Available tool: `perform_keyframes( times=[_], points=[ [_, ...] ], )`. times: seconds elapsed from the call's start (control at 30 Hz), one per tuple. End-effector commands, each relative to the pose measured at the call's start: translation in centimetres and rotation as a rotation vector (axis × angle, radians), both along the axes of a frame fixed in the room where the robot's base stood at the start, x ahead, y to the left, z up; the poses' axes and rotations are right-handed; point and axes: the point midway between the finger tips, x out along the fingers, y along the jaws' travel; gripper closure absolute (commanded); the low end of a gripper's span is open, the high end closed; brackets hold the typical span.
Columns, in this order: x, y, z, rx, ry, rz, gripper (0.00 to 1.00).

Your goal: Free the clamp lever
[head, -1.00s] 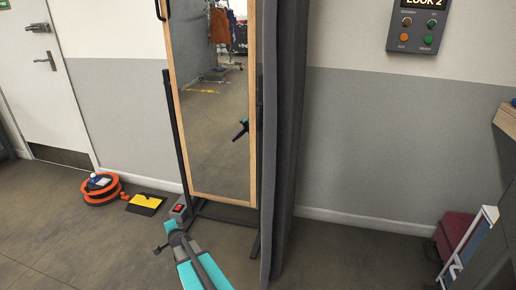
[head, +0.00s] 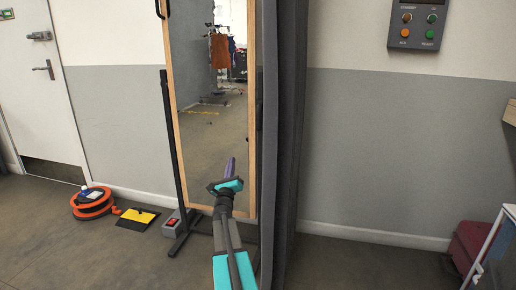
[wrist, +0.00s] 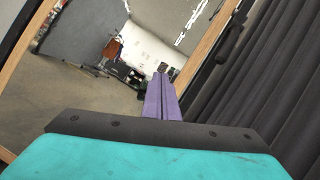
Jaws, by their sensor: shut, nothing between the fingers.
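A tall mirror in a wooden frame (head: 182,165) stands on a black stand (head: 168,130). In the wrist view a dark knob- or lever-like part (wrist: 233,40) sits beside the frame's right edge (wrist: 208,48), against the dark curtain. I cannot tell for sure that it is the clamp lever. My gripper (head: 230,165) is in front of the mirror's lower right part, its purple fingers shut and empty. In the wrist view the fingers (wrist: 162,82) point up at the glass, left of the dark part and apart from it in the picture.
A dark curtain (head: 285,150) hangs close along the mirror's right side. On the floor to the left are an orange cable reel (head: 93,205), a yellow and black mat (head: 138,217) and a grey box with a red switch (head: 172,223).

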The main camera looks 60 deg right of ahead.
Motion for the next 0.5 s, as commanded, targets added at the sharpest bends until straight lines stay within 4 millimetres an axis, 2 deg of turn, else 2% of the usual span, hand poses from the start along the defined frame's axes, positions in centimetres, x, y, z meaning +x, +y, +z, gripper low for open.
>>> perform_keyframes(
  times=[0.03, 0.1, 0.23, 0.33, 0.5],
  points=[
    [-1.4, -1.3, 0.1, -0.013, -0.067, -0.019, 1.0],
    [-3.4, -2.6, 1.4, -0.028, -0.16, -0.039, 1.0],
    [-6.3, -4.2, 3.2, -0.056, -0.29, -0.061, 1.0],
    [-7.7, -4.8, 4.0, -0.071, -0.348, -0.068, 1.0],
    [-8.4, -5.0, 4.6, -0.078, -0.38, -0.071, 1.0]
  ],
)
